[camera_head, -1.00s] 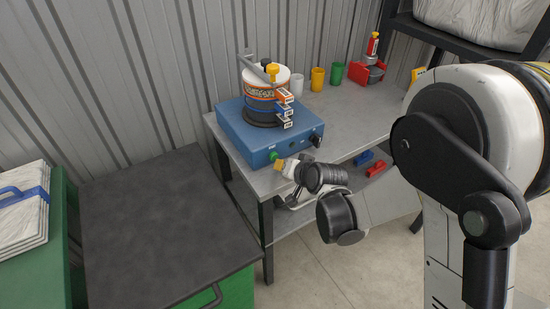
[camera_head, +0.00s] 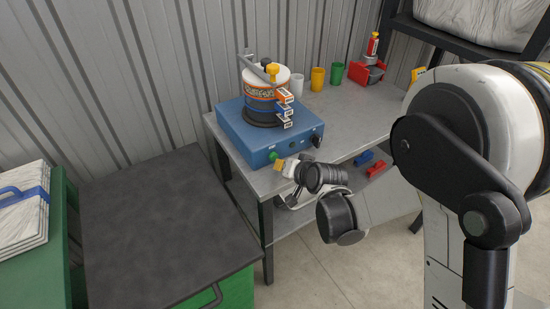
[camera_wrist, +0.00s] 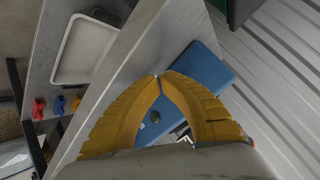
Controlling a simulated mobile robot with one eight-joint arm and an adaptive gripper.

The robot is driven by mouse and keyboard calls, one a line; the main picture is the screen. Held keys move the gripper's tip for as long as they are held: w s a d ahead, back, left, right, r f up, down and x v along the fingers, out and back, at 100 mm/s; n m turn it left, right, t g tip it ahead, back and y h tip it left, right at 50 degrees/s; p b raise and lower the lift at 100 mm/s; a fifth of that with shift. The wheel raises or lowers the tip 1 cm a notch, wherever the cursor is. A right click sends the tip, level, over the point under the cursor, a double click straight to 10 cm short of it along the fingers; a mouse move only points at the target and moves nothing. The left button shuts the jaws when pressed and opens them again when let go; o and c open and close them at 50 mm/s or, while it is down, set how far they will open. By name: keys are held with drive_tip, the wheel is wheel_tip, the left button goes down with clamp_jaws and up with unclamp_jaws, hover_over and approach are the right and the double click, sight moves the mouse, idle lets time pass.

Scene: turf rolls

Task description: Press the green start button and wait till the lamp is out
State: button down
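The blue machine (camera_head: 262,137) stands on the grey bench with a round banded stack (camera_head: 266,98) clamped on top. The green start button (camera_head: 272,155) is on its front face; it also shows in the wrist view (camera_wrist: 155,116). A black knob (camera_head: 316,140) sits at the right of that face. My gripper (camera_head: 279,166) is just in front of and below the button, apparently a small gap away. In the wrist view its yellow fingers (camera_wrist: 158,78) meet at the tips with nothing held. I cannot tell whether a lamp is lit.
White, yellow and green cups (camera_head: 317,79) stand behind the machine. A red tool holder (camera_head: 368,72) is farther right. A dark-topped cabinet (camera_head: 160,220) stands at left.

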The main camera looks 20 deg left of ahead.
drive_tip(key=shift+a, duration=0.1)
drive_tip(key=shift+w+a, duration=0.25)
drive_tip(key=shift+w+a, duration=0.35)
drive_tip(key=shift+a, duration=0.05)
idle(0.8)
idle(0.4)
drive_tip(key=shift+s+d+b, duration=0.5)
drive_tip(key=shift+s+d, duration=0.1)
drive_tip(key=shift+d, duration=0.15)
drive_tip(key=s+d+b, duration=0.1)
drive_tip(key=s+d, duration=0.2)
drive_tip(key=shift+s+d, duration=0.15)
drive_tip(key=shift+d, duration=0.25)
idle(0.6)
